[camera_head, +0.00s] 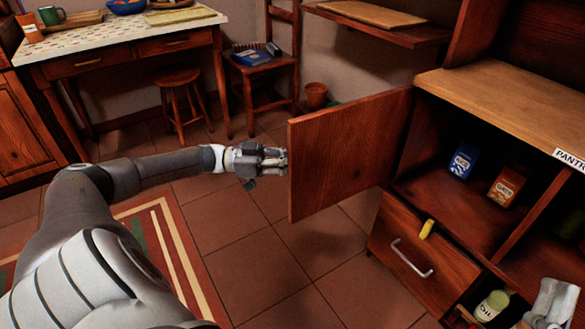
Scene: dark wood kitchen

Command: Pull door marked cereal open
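A dark wood cabinet door (345,155) stands swung wide open, hinged on the left side of a pantry compartment. No marking shows on the face I see; its other face is hidden. The open compartment (462,215) holds a blue box (464,160) and an orange-brown box (506,186). My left gripper (275,161) is at the free left edge of the door, very close to it. I cannot tell if it touches, and its finger opening is unclear.
A drawer with a metal handle (411,258) and a yellow item (427,229) is below. A bottle (491,305) stands lower right. A pale grey object (553,304) is cut off there. A stool (181,95), chair (267,65) and table (120,37) stand behind. Tiled floor is clear below the door.

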